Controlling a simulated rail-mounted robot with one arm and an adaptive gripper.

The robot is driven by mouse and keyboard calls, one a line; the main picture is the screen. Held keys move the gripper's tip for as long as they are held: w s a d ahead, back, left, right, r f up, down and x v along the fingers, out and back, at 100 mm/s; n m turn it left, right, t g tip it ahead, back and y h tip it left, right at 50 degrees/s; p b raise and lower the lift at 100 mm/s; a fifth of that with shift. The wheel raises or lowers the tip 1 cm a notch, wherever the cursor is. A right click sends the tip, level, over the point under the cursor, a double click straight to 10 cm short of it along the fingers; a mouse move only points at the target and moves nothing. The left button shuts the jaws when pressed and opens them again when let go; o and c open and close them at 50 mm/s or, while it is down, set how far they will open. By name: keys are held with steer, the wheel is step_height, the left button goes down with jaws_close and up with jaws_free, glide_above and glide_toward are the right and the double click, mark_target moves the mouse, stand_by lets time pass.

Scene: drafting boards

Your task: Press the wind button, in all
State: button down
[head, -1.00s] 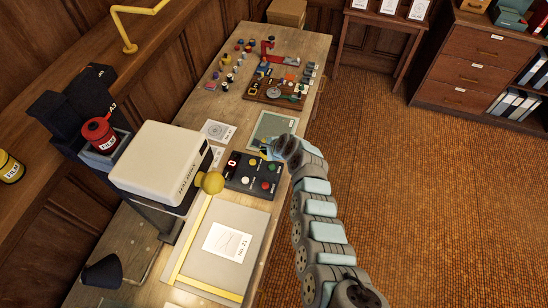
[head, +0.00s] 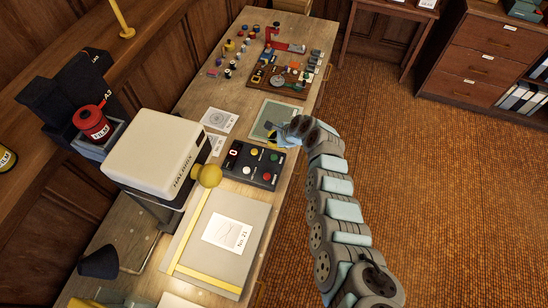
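A dark control panel (head: 240,178) lies on the bench with several coloured buttons and a small red display (head: 233,153) that appears to read 0. The buttons include a yellow one (head: 254,152), a green one (head: 274,157), a white one (head: 247,170) and a red one (head: 266,176). Their labels are too small to read, so I cannot tell which is the wind button. My gripper (head: 284,134) shows beyond the panel's far right side, in front of the green mat (head: 262,120), apart from the buttons. Its fingers are too small and partly hidden to judge.
A white machine (head: 155,150) with a yellow knob (head: 208,175) stands left of the panel. A grey board (head: 205,260) with a paper sheet lies nearer. A wooden tray (head: 285,91) and many small items fill the far bench. Open floor lies right.

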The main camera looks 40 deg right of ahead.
steer(key=b, duration=0.4)
glide_above(272, 155)
step_height(272, 155, down, 5)
steer(key=shift+d+r, duration=0.15)
steer(key=shift+f+b, duration=1.4)
steer(key=shift+f, duration=0.1)
steer(key=shift+f, duration=0.15)
steer(key=shift+f, duration=0.3)
steer(key=shift+f+b, duration=0.45)
steer(key=shift+b, duration=0.1)
stand_by(0.6)
steer(key=shift+r, duration=0.1)
steer(key=shift+r+p, duration=0.8)
steer(key=shift+p, duration=0.2)
